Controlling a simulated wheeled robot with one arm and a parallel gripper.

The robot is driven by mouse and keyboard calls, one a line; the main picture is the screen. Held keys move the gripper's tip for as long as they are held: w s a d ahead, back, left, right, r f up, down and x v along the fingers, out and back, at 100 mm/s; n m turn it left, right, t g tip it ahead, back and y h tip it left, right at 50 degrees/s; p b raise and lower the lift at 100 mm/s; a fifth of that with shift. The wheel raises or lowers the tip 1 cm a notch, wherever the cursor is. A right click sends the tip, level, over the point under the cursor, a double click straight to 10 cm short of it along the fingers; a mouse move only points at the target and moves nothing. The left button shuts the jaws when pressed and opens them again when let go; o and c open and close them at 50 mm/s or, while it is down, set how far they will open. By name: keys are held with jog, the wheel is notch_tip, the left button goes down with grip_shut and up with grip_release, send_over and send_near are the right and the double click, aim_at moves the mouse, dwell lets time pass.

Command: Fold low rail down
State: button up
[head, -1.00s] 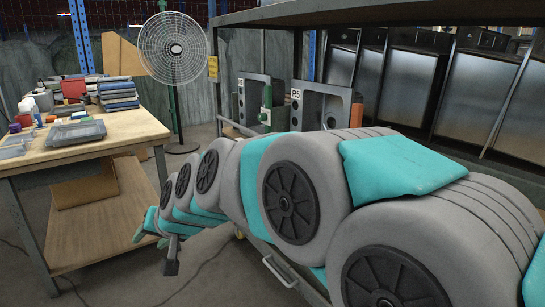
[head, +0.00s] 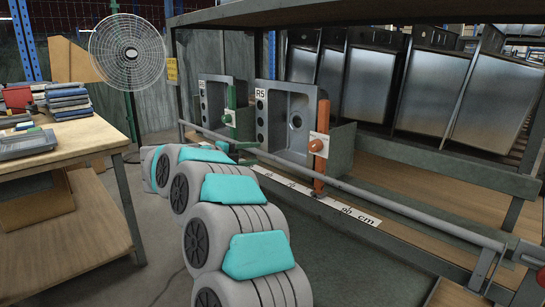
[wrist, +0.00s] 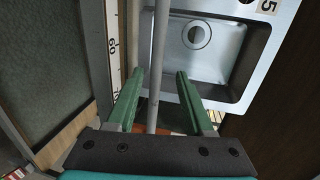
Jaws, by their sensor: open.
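The low rail (head: 415,213) is a long grey bar running across the front of the rack, above the measuring strip and in front of the lower parts of the sinks. In the wrist view the rail (wrist: 158,60) runs lengthwise between the two green fingers. My gripper (wrist: 155,90) is open around it, with gaps on both sides. In the head view my gripper (head: 236,144) is small beside the rail, left of the R5 sink, and partly hidden by my arm. An orange upright lever (head: 319,160) stands by the rail in front of that sink.
The R5 sink (head: 288,115) stands upright behind the rail; it also shows in the wrist view (wrist: 225,75). A measuring strip (head: 345,209) lies along the rack. A green lever (head: 231,98) stands further left. A workbench (head: 75,140) and fan (head: 128,52) are at the left.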

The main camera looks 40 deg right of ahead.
jog(key=shift+s+d+f+m+g, duration=0.25)
jog(key=shift+s+d+m+g, duration=0.05)
jog(key=shift+s+g, duration=0.1)
jog(key=shift+s+d+f, duration=0.1)
jog(key=shift+d, duration=0.3)
jog(key=x, duration=0.6)
jog(key=shift+d+f, duration=0.1)
jog(key=shift+d, duration=0.25)
grip_shut()
dwell(0.5)
